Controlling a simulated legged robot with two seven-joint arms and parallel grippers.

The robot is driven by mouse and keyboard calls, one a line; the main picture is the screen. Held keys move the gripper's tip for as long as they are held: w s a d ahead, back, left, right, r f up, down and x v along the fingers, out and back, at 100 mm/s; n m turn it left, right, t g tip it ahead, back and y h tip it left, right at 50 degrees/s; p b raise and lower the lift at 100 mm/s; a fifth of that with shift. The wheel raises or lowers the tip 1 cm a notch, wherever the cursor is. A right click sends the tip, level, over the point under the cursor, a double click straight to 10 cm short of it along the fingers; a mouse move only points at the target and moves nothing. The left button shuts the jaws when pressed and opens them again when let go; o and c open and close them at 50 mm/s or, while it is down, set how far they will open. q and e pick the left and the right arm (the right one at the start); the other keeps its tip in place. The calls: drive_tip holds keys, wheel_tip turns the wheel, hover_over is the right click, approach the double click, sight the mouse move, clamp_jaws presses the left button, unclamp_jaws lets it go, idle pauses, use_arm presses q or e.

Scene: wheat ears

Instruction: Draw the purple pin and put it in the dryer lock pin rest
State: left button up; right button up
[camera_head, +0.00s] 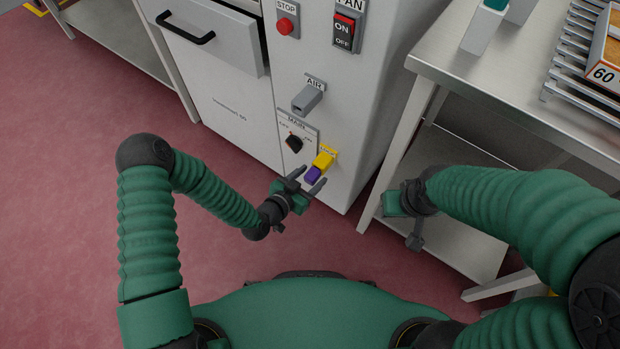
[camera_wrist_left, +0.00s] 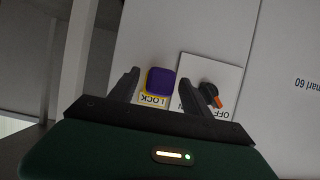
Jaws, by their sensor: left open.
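The purple pin (camera_head: 313,174) sits in the yellow lock block (camera_head: 324,160) low on the front of the grey dryer cabinet. My left gripper (camera_head: 306,183) is open, with its fingers on either side of the purple pin's end. In the left wrist view the pin (camera_wrist_left: 161,81) shows as a purple square between the two open fingers (camera_wrist_left: 160,88), over a yellow label reading LOCK. I cannot tell whether the fingers touch it. My right gripper (camera_head: 415,242) hangs by the table at the right; its jaw state is unclear. I cannot make out the pin rest.
A black MAIN knob (camera_head: 294,144) and a grey AIR lever (camera_head: 307,98) are above the lock. STOP (camera_head: 286,24) and FAN (camera_head: 344,30) switches are higher up. A steel table (camera_head: 480,75) with racks stands at right. The red floor at left is clear.

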use_arm(q)
clamp_jaws()
idle(0.7)
drive_tip(key=shift+s+a, duration=0.35)
drive_tip(key=shift+s, duration=0.15)
idle(1.4)
drive_tip(key=c, duration=0.6)
unclamp_jaws()
clamp_jaws()
idle(0.4)
